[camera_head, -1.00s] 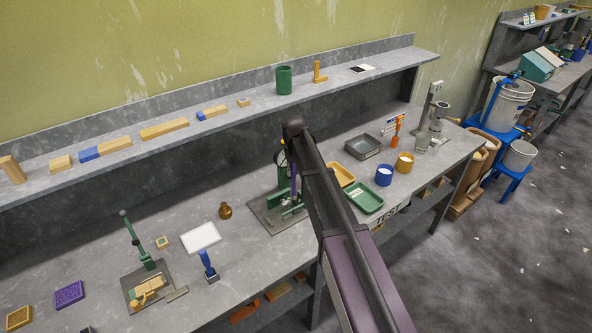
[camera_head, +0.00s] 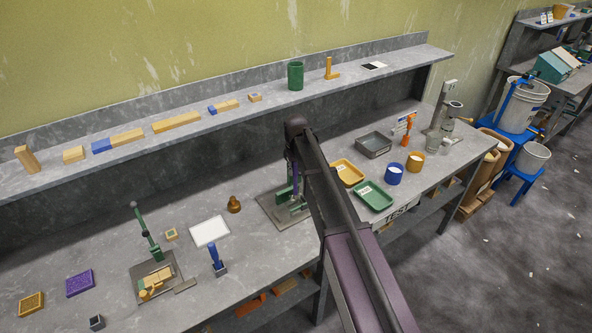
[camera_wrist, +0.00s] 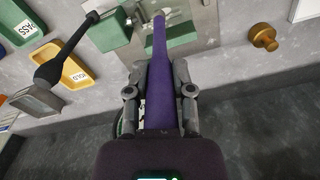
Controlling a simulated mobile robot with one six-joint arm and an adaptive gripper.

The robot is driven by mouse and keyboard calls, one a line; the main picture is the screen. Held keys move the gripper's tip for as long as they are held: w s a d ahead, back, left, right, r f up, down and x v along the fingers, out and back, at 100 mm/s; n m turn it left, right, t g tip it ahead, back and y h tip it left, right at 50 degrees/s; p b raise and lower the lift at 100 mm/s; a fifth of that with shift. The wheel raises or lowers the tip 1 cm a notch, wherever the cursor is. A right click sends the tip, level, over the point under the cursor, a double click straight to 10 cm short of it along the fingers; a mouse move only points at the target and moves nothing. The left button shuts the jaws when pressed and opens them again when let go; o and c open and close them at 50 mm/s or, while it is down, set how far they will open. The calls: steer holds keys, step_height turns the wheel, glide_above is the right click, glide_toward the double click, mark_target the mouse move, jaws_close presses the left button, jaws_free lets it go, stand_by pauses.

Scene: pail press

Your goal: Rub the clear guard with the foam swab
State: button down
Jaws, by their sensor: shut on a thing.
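My gripper (camera_wrist: 158,78) is shut on a long purple handle (camera_wrist: 160,95), which I take to be the foam swab. It points away from me over the green press (camera_wrist: 181,42) in the wrist view. I cannot make out the foam at its far end, or whether it touches anything. A pale, see-through-looking panel (camera_wrist: 172,5) at the top of the wrist view may be the clear guard; its outline is unclear. In the head view the press stands on a grey base plate (camera_head: 273,212), partly hidden by my arm. A short purple piece (camera_head: 292,168) shows beside it.
A black-gripped lever (camera_wrist: 48,74) crosses the left of the wrist view. Green (camera_head: 373,196) and yellow (camera_head: 347,173) trays sit right of the press. A brass knob-shaped piece (camera_head: 234,205), a white panel (camera_head: 209,232) and a blue-handled stamp (camera_head: 216,257) stand left.

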steer(key=s+a, duration=0.2)
steer(key=a, duration=0.1)
steer(key=shift+s+a, duration=0.15)
steer(key=shift+a, duration=0.15)
stand_by(0.3)
steer(key=shift+w+a+f, duration=0.1)
steer(key=shift+w+a, duration=0.25)
steer(key=shift+w, duration=0.2)
stand_by(0.5)
steer(key=shift+w+d, duration=0.6)
steer(key=shift+d, duration=0.35)
steer(key=shift+w+d, duration=0.55)
steer(key=shift+d, duration=0.45)
steer(key=shift+w+d, duration=0.6)
steer(key=shift+d, duration=0.3)
steer(key=shift+w+d, duration=0.55)
steer(key=shift+d, duration=0.3)
